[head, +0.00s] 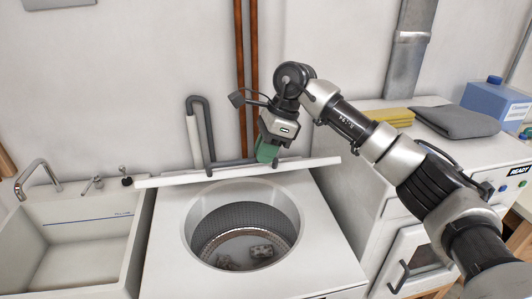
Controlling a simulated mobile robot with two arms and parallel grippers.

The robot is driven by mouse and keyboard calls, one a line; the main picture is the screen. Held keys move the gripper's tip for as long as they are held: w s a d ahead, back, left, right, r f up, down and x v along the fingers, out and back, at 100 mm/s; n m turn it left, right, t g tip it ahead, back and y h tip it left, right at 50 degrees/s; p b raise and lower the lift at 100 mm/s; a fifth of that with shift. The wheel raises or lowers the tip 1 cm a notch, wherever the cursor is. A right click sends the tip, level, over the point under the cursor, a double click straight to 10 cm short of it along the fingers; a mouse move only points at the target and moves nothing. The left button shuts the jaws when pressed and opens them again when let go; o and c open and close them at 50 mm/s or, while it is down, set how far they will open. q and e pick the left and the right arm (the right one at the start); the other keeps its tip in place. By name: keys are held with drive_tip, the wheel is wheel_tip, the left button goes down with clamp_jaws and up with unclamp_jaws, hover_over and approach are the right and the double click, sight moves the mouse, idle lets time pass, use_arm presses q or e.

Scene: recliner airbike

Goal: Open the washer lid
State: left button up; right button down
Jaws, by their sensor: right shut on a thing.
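The washer (325,235) stands in the middle, with its round drum (240,228) uncovered from above. The washer lid (178,179) shows as a narrow white slab, raised and seen nearly edge-on along the back of the washer top. My right gripper (267,151) reaches in from the right, pointing down at the lid's upper edge. Its green fingertips are shut, apparently on the lid edge; the exact contact is partly hidden. My left gripper is not in view.
Two crumpled items (262,251) lie in the drum. A sink (75,245) with a tap (38,178) is on the left. Grey and copper pipes (240,80) run behind the lid. A counter on the right holds folded yellow (390,117) and grey cloths (455,122) and a blue container (492,98).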

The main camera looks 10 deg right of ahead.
drive_tip(key=shift+f, duration=0.2)
drive_tip(key=c, duration=1.4)
unclamp_jaws()
drive_tip(key=shift+w+f, duration=0.1)
drive_tip(key=shift+w, duration=0.05)
drive_tip(key=shift+o, duration=1.4)
drive_tip(key=shift+w+f, duration=0.1)
drive_tip(key=shift+w, duration=0.35)
drive_tip(key=shift+s+r, duration=0.3)
drive_tip(key=shift+s, duration=0.05)
drive_tip(key=shift+w+d+r, duration=0.1)
drive_tip(key=shift+d+r, duration=0.1)
drive_tip(key=shift+r, duration=0.1)
drive_tip(key=b+v, duration=0.2)
drive_tip(key=v, duration=0.7)
drive_tip(key=shift+r, duration=0.35)
drive_tip(key=shift+w+d, duration=0.1)
